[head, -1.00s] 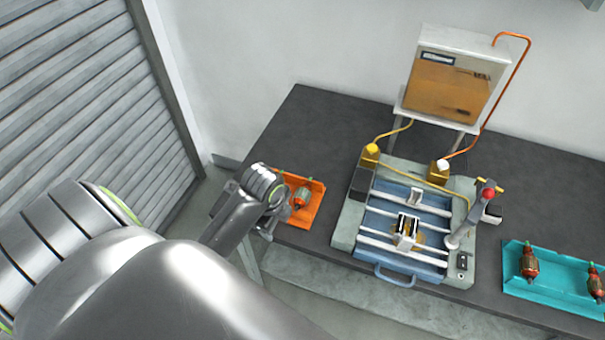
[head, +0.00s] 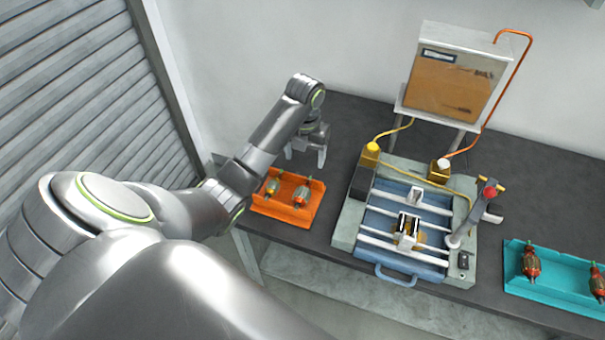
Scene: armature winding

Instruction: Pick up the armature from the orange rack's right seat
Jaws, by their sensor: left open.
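The orange rack (head: 289,211) stands at the left front of the dark table, with two armatures in it. The other armature (head: 272,185) sits in the left seat, close beside my arm. My left gripper (head: 305,160) is open and empty, behind and above the rack, fingers pointing down. It is apart from both armatures. My right gripper is out of view.
The winding machine (head: 345,233) with blue bed and rails stands right of the rack. Behind it is a box on a stand (head: 452,75) with yellow and orange cables. A teal rack (head: 560,291) with two armatures is at the right. Table between orange rack and machine is clear.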

